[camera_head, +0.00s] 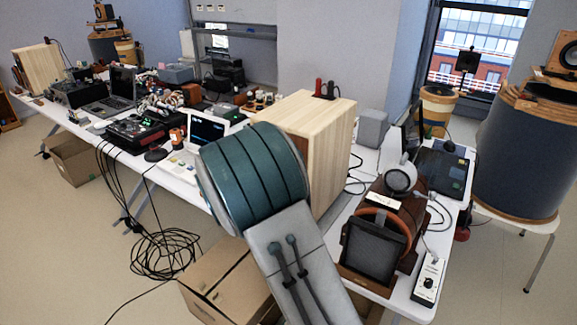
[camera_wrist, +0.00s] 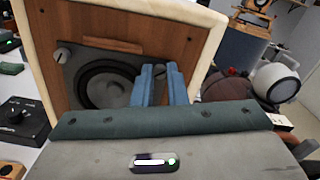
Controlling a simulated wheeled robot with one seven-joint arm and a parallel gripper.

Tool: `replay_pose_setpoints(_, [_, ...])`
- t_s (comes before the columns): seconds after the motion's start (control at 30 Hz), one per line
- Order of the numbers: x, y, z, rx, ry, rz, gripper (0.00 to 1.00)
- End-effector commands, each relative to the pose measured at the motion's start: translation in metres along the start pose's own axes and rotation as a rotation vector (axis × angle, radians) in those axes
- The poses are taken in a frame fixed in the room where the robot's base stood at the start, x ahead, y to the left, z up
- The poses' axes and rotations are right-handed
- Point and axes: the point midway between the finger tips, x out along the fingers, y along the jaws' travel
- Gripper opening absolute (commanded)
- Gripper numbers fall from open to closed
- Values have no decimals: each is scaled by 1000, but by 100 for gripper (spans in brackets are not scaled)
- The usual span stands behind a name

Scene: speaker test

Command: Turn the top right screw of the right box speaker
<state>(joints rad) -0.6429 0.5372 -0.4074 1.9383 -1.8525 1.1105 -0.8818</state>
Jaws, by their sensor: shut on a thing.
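The right box speaker (camera_head: 330,150), a light wooden box, stands on the white table in the head view, partly behind my arm. In the wrist view its brown front panel (camera_wrist: 60,22) faces me, with a dark grey driver plate (camera_wrist: 118,62) and a round black cone. A pale screw (camera_wrist: 63,54) shows at the plate's top left corner. My gripper (camera_wrist: 160,69) has its two blue fingers at the plate's top right corner, shut on the top right screw, which is mostly hidden by the fingers. The gripper is hidden in the head view.
A laptop (camera_head: 203,130) and other electronics crowd the table left of the speaker. A brown device with a dark screen (camera_head: 373,250) and headphones (camera_head: 400,179) are on the right. A dark box with a knob (camera_wrist: 20,121) is at left in the wrist view. Cables (camera_head: 165,250) lie on the floor.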

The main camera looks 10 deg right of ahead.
Motion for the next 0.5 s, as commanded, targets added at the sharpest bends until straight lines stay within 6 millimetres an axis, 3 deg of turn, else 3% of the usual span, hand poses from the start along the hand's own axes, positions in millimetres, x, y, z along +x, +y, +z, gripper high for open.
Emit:
replay_pose_setpoints(0.03, [0, 2, -7, 48, 0, 0, 0])
replay_pose_setpoints(0.5, [0, 2, -6, 469, 0, 1, 0])
